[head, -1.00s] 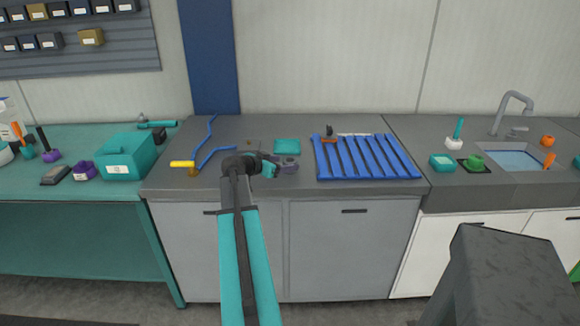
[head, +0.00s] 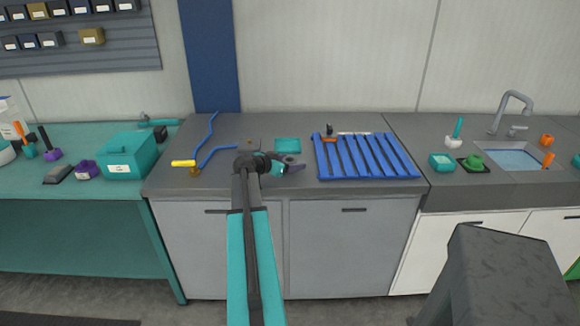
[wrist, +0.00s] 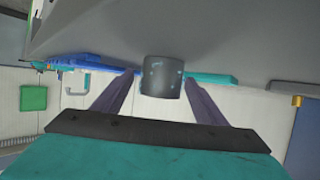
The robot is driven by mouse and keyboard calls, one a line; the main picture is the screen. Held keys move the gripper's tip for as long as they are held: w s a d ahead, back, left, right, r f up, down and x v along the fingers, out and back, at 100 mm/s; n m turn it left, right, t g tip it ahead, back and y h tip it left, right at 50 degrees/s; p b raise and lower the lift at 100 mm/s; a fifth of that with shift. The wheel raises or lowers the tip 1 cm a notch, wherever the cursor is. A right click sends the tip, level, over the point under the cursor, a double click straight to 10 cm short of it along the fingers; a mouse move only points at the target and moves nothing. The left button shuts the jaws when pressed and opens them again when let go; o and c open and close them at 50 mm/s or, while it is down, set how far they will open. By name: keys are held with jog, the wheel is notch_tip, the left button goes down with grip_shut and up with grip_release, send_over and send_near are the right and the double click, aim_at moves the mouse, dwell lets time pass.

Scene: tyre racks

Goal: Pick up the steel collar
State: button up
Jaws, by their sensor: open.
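The steel collar (wrist: 161,76) is a short dark grey cylinder. In the wrist view it shows between the tips of the two purple-grey fingers of my gripper (wrist: 158,80). The jaws are open, with a gap showing on both sides of the collar lower down. I cannot tell whether the tips touch it. In the head view my gripper (head: 292,167) is low over the grey worktop, pointing right. The collar (head: 289,158) shows there only as a small grey shape, partly hidden by the gripper.
A teal square pad (head: 287,146) lies just behind the gripper. A blue slatted rack (head: 366,157) is to the right. A bent blue tube (head: 215,154) and a yellow-handled tool (head: 184,163) lie left. A sink (head: 514,160) is far right.

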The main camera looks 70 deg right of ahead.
jog(key=c, duration=1.3)
jog(key=shift+r, duration=0.2)
jog(key=shift+r+b, duration=0.7)
jog(key=shift+r, duration=0.8)
jog(key=s+a+b, duration=0.2)
jog(key=a+b, duration=0.1)
jog(key=a, duration=0.2)
jog(key=s+a+r+b, duration=0.1)
jog(key=s+a+b, duration=0.1)
jog(key=a+b, duration=0.1)
jog(key=s+a+b, duration=0.1)
jog(key=a+b, duration=0.2)
jog(key=a, duration=0.3)
jog(key=shift+s+a+r, duration=0.25)
jog(key=shift+s+a, duration=0.1)
jog(key=shift+s, duration=0.05)
jog(key=shift+a+r, duration=0.1)
